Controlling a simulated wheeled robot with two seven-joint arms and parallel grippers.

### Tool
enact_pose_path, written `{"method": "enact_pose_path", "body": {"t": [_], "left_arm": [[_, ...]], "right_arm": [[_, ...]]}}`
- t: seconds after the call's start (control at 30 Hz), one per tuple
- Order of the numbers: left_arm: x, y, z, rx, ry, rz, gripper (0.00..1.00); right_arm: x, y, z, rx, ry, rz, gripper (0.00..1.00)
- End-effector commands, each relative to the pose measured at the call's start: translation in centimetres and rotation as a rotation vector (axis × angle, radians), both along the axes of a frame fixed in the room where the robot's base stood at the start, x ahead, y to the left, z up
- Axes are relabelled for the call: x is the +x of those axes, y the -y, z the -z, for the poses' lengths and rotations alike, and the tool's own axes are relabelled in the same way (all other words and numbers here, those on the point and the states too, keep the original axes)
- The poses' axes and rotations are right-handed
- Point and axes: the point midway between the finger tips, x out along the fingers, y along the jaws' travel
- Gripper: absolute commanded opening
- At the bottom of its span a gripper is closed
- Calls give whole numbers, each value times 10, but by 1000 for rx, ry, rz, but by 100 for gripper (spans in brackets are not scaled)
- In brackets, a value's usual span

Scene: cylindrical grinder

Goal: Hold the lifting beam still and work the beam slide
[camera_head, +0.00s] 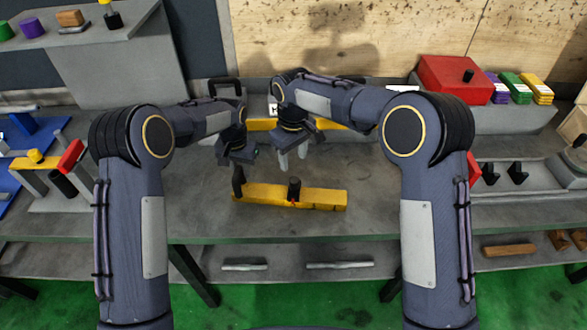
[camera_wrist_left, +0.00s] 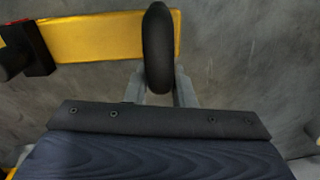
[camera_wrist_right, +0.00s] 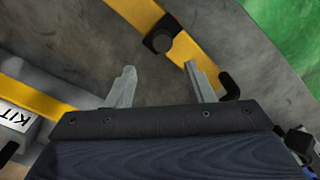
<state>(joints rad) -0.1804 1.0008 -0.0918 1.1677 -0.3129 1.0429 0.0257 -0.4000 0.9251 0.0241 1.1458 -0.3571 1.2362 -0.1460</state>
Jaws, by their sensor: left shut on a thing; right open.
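The yellow lifting beam (camera_head: 325,197) lies flat on the grey table in front of me. A black upright handle (camera_head: 238,182) stands at its left end. The black beam slide (camera_head: 294,188) sits around its middle, with a small red mark below it. My left gripper (camera_head: 239,167) is shut on the handle; in the left wrist view the handle (camera_wrist_left: 158,50) is between the fingers, beside the beam (camera_wrist_left: 110,38). My right gripper (camera_head: 293,158) is open and empty, above and behind the slide. The right wrist view shows the slide (camera_wrist_right: 160,38) ahead of the spread fingers, apart from them.
Behind the grippers is another yellow bar (camera_head: 262,124) with a labelled box (camera_wrist_right: 15,117). A red box (camera_head: 455,80) stands at the back right. A blue board (camera_head: 25,165) with parts is at the left. The table in front of the beam is clear.

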Motion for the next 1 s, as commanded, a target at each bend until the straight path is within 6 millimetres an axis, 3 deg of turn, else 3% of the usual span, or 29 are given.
{"method": "enact_pose_path", "body": {"t": [0.23, 0.63, 0.67, 0.8, 0.83, 1.0], "left_arm": [[0, -1, 0, 0, -1, -1, 0], [0, -1, 0, 0, -1, -1, 0], [0, -1, 0, 0, -1, -1, 25], [0, -1, 0, 0, -1, -1, 43], [0, -1, 0, 0, -1, 0, 47], [0, 0, 0, 0, 0, 0, 48]], "right_arm": [[0, 0, -27, 1, 1, -1, 48], [0, 0, -29, 0, 0, -1, 48], [0, 0, -29, 0, 0, -1, 48], [0, 0, -29, 0, 0, 0, 48], [0, 0, -29, 0, 0, 0, 48], [0, 0, -29, 0, 0, 0, 48]]}}
